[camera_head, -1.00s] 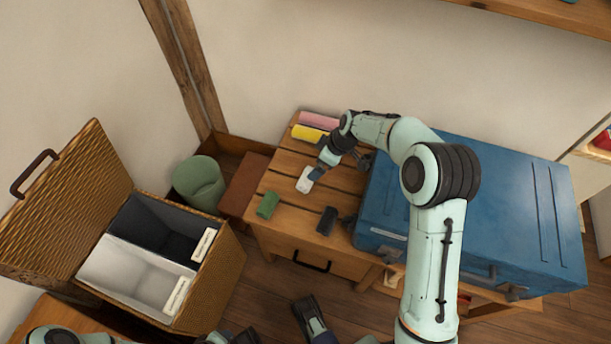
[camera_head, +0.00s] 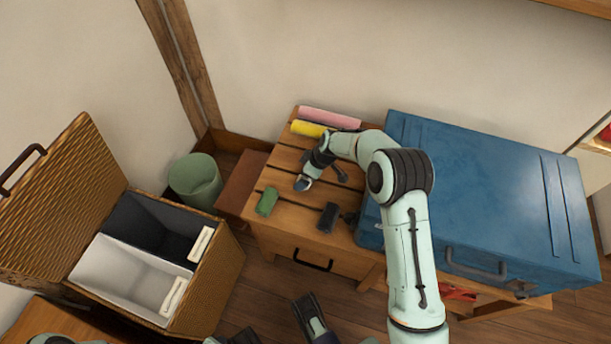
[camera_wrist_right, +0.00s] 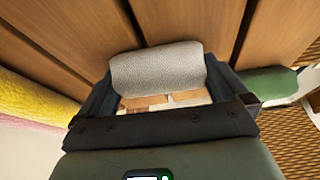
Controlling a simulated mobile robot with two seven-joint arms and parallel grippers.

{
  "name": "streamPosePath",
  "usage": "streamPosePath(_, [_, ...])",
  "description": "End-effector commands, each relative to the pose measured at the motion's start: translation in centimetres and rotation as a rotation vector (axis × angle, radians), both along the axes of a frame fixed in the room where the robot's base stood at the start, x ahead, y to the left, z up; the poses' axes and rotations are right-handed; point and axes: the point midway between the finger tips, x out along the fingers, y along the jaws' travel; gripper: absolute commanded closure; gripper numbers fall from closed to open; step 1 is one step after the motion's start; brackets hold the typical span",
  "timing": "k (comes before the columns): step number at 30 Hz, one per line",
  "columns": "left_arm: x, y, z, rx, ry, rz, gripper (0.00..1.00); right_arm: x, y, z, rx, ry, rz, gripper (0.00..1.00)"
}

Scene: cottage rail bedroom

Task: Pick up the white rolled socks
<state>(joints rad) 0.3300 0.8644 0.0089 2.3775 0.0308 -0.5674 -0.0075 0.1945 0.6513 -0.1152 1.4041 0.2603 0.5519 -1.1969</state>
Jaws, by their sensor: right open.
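The white rolled socks (camera_wrist_right: 157,70) lie on the slatted wooden top (camera_head: 285,161). In the right wrist view they sit between the two fingers of my right gripper (camera_wrist_right: 158,88), which is open around them. In the head view the right gripper (camera_head: 303,184) points down over that spot and hides most or all of the socks. I cannot tell whether the fingers touch them. Dark parts of my left gripper (camera_head: 312,318) show at the bottom edge of the head view; its jaw state is unclear.
A green roll (camera_head: 267,201) and a dark roll (camera_head: 328,217) lie near the front edge. A yellow roll (camera_head: 308,129) and a pink roll (camera_head: 329,117) lie behind. A blue case (camera_head: 480,190) stands right. An open wicker hamper (camera_head: 215,290) and green bin (camera_head: 195,181) stand left.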

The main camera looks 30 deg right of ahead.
Motion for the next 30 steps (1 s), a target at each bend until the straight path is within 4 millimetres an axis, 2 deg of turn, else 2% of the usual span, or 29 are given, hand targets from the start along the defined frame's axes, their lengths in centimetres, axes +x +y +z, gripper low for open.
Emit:
streamPosePath(5, [-0.1, 0.0, 0.0, -0.001, 0.004, 0.0, 0.57, 0.1, 0.0, 0.0, 0.0, -0.001, 0.0, 0.0])
streamPosePath(6, [-0.1, 0.0, 0.0, -0.001, 0.003, 0.0, 0.57, 0.1, 0.0, 0.0, 0.0, -0.001, 0.0, 0.03])
streamPosePath(9, [-0.1, 0.0, 0.0, -0.001, 0.003, 0.0, 0.57, 0.1, 0.0, 0.0, 0.0, -0.001, 0.0, 0.35])
streamPosePath(20, [0.1, -0.1, 0.2, -0.001, -0.003, 0.0, 0.57, 0.1, 0.0, 0.6, -0.001, -0.003, 0.0, 0.35])
streamPosePath(25, [1.2, -0.3, 1.5, 0.0, -0.042, -0.002, 0.57, 0.1, 0.0, 3.4, -0.001, -0.007, 0.0, 0.35])
streamPosePath(29, [2.7, -0.5, 3.2, 0.002, -0.091, -0.005, 0.57, 0.2, 0.0, 7.1, -0.001, -0.009, 0.0, 0.35])
streamPosePath(30, [2.1, -0.7, 3.4, -0.004, -0.075, -0.01, 0.57, 0.2, 0.0, 8.3, -0.001, -0.008, 0.001, 0.35])
